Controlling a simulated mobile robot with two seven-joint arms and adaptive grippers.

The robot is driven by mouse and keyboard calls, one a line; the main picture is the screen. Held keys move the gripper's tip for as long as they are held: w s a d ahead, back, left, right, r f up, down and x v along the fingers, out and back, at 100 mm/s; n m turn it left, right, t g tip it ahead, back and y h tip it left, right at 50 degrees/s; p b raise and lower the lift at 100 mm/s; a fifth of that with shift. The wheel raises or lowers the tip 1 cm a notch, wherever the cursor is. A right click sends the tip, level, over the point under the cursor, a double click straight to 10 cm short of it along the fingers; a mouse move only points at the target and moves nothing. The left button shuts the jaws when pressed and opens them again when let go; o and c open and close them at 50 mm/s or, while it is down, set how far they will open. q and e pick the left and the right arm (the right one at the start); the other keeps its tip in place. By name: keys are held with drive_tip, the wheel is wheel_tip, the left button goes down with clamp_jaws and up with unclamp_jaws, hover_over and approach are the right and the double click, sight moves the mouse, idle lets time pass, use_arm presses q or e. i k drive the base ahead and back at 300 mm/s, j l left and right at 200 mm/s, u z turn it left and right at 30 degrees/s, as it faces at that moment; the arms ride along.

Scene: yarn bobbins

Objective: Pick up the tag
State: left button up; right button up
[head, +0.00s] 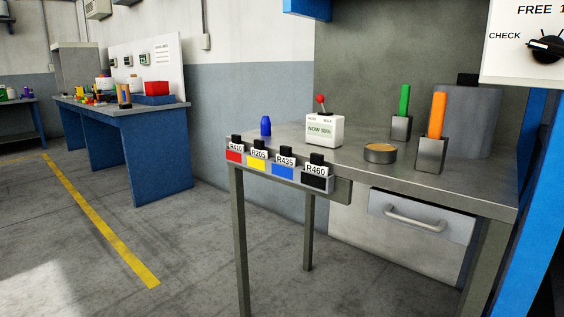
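Several tags hang in a row on a grey rack (344,190) at the front edge of the grey table. From left they are the tag R410 (236,148) with a red patch below it, the tag R205 (258,155) with yellow, the tag R435 (285,162) with blue, and the tag R460 (316,170) with black. Each has a black block on top. Neither of my grippers is in view.
On the table (465,184) stand a blue bobbin-like piece (265,126), a white box with a red-knobbed lever (325,130), a round tin (380,153), a green stick (404,100) and an orange stick (437,115) in holders, and a grey cylinder (475,120). Floor at left is clear.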

sight(235, 146)
drive_tip(key=z, duration=1.9)
drive_tip(key=u, duration=2.05)
drive_tip(key=z, duration=0.4)
drive_tip(key=i+j+z, duration=0.25)
drive_tip(key=z, duration=0.2)
drive_tip(key=i+j+z, duration=0.2)
drive_tip(key=j+z, duration=0.25)
drive_tip(key=j, duration=0.15)
